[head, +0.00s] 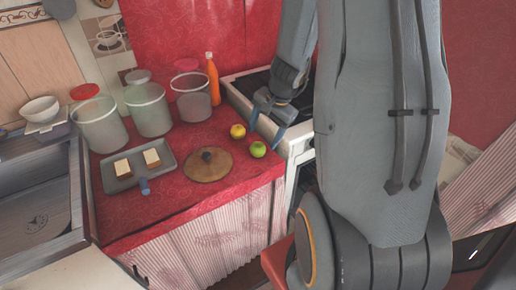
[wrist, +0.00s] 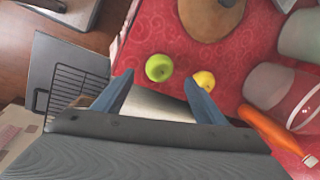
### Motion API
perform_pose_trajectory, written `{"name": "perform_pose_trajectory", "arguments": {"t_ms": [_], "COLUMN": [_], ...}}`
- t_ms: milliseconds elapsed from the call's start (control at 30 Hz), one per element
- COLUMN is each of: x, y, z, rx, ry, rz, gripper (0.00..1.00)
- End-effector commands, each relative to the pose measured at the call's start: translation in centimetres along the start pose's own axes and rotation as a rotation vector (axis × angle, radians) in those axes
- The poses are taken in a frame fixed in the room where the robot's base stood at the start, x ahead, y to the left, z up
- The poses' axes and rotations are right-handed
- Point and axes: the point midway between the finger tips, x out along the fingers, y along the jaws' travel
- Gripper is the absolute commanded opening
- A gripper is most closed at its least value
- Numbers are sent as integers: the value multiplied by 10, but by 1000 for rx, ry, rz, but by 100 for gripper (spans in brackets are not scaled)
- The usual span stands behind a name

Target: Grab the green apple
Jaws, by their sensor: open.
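The green apple (head: 258,149) sits on the red counter near its right front edge in the head view. It also shows in the wrist view (wrist: 159,68), ahead of my fingers and a little left of centre. A yellow apple (head: 238,131) lies close beside it, and it shows right of the green one in the wrist view (wrist: 204,80). My gripper (head: 276,120) is open and empty, to the right of both apples over the stove side. In the wrist view its two blue fingers (wrist: 158,95) are spread wide, with the apples beyond the fingertips.
A round wooden lid (head: 208,166) lies left of the apples on the red counter (head: 195,199). An orange bottle (head: 212,80) and several clear canisters (head: 147,110) stand behind. A grey tray (head: 117,172) is at left. The white stove (head: 300,138) adjoins the counter's right edge.

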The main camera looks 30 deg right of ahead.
Motion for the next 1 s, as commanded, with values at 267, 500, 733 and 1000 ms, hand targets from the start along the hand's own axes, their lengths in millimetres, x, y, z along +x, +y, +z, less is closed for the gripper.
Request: {"name": "perform_pose_trajectory", "arguments": {"t_ms": [267,500,733,1000], "x": [31,59,61,61], "y": [1,1,1,1], "z": [0,-1,-1,-1], "rx": [-3,-5,-6,-6], "ry": [-3,-2,0,-1], "rz": [3,2,1,1], "gripper": [65,65,65,30]}}
